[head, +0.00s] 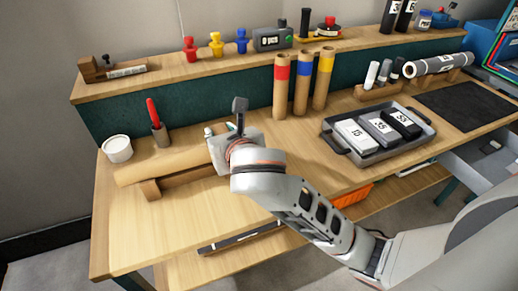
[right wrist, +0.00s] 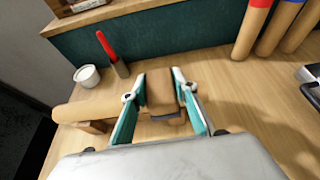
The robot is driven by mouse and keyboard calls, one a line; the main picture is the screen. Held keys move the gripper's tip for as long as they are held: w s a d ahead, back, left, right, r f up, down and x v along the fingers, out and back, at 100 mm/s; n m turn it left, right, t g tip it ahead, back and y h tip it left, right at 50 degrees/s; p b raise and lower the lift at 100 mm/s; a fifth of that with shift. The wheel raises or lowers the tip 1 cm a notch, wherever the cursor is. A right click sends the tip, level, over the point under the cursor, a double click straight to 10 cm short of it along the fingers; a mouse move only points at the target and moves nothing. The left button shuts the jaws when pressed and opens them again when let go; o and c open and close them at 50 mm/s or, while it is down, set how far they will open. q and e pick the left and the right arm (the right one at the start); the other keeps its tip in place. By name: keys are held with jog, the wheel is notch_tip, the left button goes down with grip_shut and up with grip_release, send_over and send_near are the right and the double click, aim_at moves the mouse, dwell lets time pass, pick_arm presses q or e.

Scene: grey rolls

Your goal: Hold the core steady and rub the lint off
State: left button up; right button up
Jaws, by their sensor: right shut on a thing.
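A tan core (head: 160,166) lies on a wooden cradle (head: 152,190) at the left of the bench. Its left part also shows in the right wrist view (right wrist: 85,110). My right gripper (right wrist: 163,88) is over the right part of the core, its two teal fingers shut on a brown block (right wrist: 160,92) with a dark lower edge. Whether the block touches the core is hidden. In the head view my right wrist covers the core's right end and most of the fingers. No lint can be made out. My left gripper is not in view.
A white tub (head: 117,149) and a red-handled tool in a holder (head: 158,130) stand behind the core. Three banded tubes (head: 281,85) stand further right. A grey tray (head: 345,143) holds labelled blocks. The bench front is clear.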

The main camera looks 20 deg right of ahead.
jog(key=w+a+r+n+y, duration=0.3)
jog(key=w+a+r, duration=0.1)
jog(key=a, duration=0.1)
send_over(200, 149)
jog(key=shift+g, duration=0.3)
notch_tip(200, 149, down, 5)
jog(key=shift+r, duration=0.1)
jog(key=d, duration=1)
jog(key=shift+w+d+r, duration=0.1)
jog(key=shift+d+r, duration=0.1)
jog(key=shift+r, duration=0.05)
jog(key=shift+d+r, duration=0.35)
jog(key=shift+r, duration=1.45)
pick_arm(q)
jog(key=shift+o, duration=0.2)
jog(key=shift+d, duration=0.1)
